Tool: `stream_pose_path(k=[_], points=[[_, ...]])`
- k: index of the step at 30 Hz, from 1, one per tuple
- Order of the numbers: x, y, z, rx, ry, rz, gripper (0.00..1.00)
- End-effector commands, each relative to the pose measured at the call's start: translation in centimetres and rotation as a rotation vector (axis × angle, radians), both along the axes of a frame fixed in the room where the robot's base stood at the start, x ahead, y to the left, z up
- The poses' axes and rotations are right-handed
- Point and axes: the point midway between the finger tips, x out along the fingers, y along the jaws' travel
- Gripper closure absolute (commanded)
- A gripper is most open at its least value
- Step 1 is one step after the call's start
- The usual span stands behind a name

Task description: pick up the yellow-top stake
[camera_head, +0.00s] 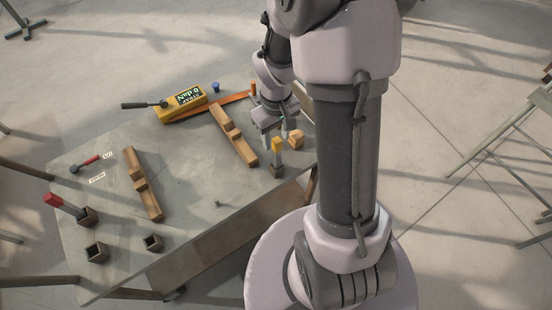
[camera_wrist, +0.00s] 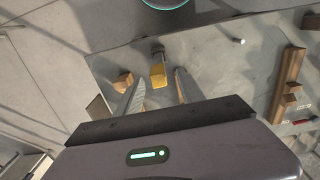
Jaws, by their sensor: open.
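The yellow-top stake (camera_head: 277,146) stands upright in a small dark square socket (camera_head: 276,171) near the table's right front edge. In the wrist view its yellow top (camera_wrist: 158,76) shows just beyond and between the fingertips, with its socket (camera_wrist: 158,50) behind it. My gripper (camera_head: 275,136) is open and empty, on the far side of the stake in the head view. In the wrist view the two fingers of my gripper (camera_wrist: 161,75) are spread. I see no contact with the stake, and the exact gap is hard to judge.
A small wooden block (camera_head: 296,138) lies close on the right; it also shows in the wrist view (camera_wrist: 122,81). Two notched wooden bars (camera_head: 142,184) (camera_head: 233,136), a yellow box (camera_head: 186,104), a red-top stake (camera_head: 62,204) and empty sockets (camera_head: 97,252) occupy the table (camera_head: 190,190).

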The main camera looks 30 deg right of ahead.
Motion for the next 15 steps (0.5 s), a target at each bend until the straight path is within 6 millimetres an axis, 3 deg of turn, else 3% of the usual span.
stream_pose_path(k=[8, 14, 15], points=[[-0.2, 0.0, -5.0, 0.001, 0.000, 0.000, 0.55], [-0.2, 0.0, -5.0, 0.000, -0.003, 0.000, 0.55], [-0.2, 0.0, -5.0, 0.000, -0.003, 0.000, 0.60]])
